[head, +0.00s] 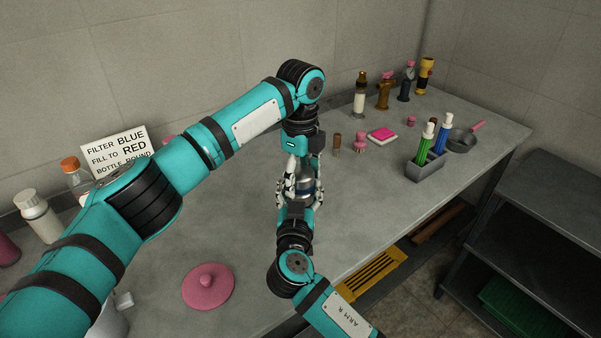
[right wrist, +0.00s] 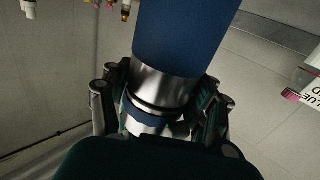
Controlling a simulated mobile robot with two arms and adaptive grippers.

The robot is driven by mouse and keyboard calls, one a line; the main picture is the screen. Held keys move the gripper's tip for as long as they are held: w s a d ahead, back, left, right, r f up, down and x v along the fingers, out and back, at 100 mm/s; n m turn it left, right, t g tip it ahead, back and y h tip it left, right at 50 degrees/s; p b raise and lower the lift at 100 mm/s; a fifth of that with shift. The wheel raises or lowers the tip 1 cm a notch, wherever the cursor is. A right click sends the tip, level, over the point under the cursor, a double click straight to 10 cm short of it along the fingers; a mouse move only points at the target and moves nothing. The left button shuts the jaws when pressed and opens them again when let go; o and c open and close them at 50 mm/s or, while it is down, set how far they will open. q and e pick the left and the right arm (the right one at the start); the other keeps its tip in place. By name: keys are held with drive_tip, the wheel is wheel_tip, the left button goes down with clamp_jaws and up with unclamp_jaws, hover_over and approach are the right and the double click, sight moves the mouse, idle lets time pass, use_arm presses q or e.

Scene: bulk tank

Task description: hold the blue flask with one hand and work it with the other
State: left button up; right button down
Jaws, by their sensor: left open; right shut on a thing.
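The blue flask fills the upper middle of the right wrist view as a dark blue cylinder (right wrist: 182,38) with a shiny metal band (right wrist: 163,86) below it. My right gripper (right wrist: 160,112) is shut on it around the metal end, with fingers on both sides. In the head view only a small silvery part of the flask (head: 306,184) shows between the two grippers, above the table. My left gripper (head: 304,170) is open and points down just over the flask, with its fingers near it. Whether they touch it I cannot tell. Most of the flask is hidden in the head view.
A pink lidded disc (head: 208,287) lies at the front left of the table. A sign (head: 117,150) and bottles (head: 38,215) stand at left. A grey holder with markers (head: 425,170), a pan (head: 461,138) and small bottles (head: 359,95) stand at right. The table's front edge is close.

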use_arm(q)
drive_tip(key=c, duration=1)
drive_tip(key=n, duration=0.6)
drive_tip(key=shift+n, duration=0.3)
drive_tip(key=o, duration=1.3)
drive_tip(key=shift+r, duration=0.1)
